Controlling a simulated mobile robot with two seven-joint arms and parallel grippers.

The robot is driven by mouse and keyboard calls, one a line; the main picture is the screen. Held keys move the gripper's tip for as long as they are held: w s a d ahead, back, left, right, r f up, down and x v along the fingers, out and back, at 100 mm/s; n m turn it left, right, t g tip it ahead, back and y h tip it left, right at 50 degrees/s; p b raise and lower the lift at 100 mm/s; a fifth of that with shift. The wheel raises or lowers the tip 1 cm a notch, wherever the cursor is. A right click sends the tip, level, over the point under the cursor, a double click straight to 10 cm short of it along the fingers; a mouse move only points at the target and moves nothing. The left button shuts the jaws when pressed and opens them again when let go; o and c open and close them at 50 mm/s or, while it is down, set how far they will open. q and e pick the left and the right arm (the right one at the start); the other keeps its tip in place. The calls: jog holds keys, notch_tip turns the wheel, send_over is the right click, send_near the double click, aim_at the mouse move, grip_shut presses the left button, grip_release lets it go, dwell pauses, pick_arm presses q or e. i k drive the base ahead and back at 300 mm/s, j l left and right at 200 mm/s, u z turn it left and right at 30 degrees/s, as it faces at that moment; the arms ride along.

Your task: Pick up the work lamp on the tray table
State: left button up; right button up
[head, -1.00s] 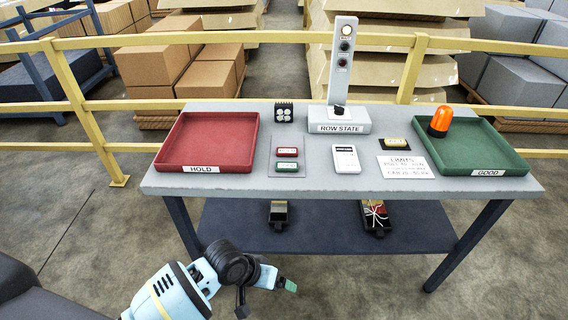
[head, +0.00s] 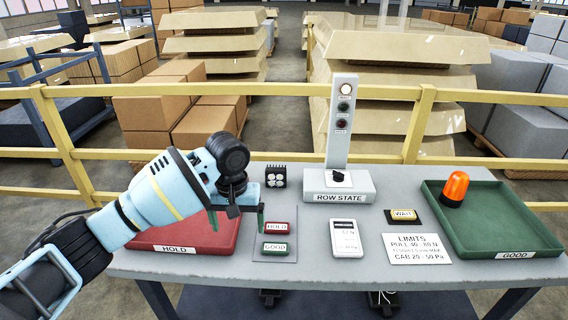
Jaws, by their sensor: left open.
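The work lamp (head: 275,178), a small black finned block with several round white lenses, stands at the back of the grey tray table (head: 310,262), left of the ROW STATE stand. My left gripper (head: 237,219) is over the table, between the red tray and the HOLD and GOOD tags. Its two green-tipped fingers are apart, with nothing between them. It is in front and to the left of the lamp in the picture, not touching it. My right gripper is not in view.
The red HOLD tray (head: 190,240) is partly hidden behind my left arm. The ROW STATE stand (head: 338,185) rises right of the lamp. The green GOOD tray (head: 490,225) holds an orange beacon (head: 455,188). A meter (head: 346,238) lies mid-table. A yellow railing (head: 270,92) runs behind.

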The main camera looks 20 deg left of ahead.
aim_at(276, 176)
jog(key=i, duration=1)
